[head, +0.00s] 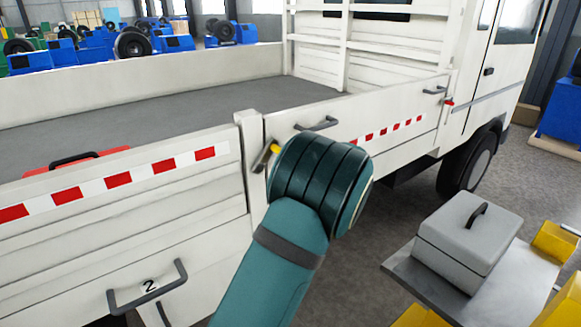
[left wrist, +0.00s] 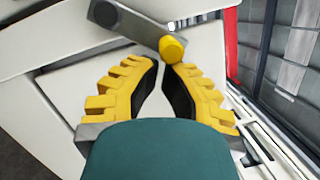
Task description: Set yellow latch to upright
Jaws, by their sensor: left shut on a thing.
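The yellow latch (head: 275,149) is on the post between the truck's two side panels in the head view. Its short grey lever slants, with the yellow knob at the upper right end. In the left wrist view the yellow latch (left wrist: 172,48) shows as a grey bar running from a round pivot at the upper left to the knob. My left gripper (left wrist: 166,68) is shut on the latch, its ridged yellow fingers meeting at the knob. In the head view my teal wrist hides the fingers. My right gripper is not in view.
A red-tipped latch (head: 448,101) sits near the cab. Grey handles (head: 316,124) stick out from the side panels. A red case (head: 75,161) lies in the truck bed. A grey box (head: 468,240) stands on a cart at the lower right. Open floor lies between truck and cart.

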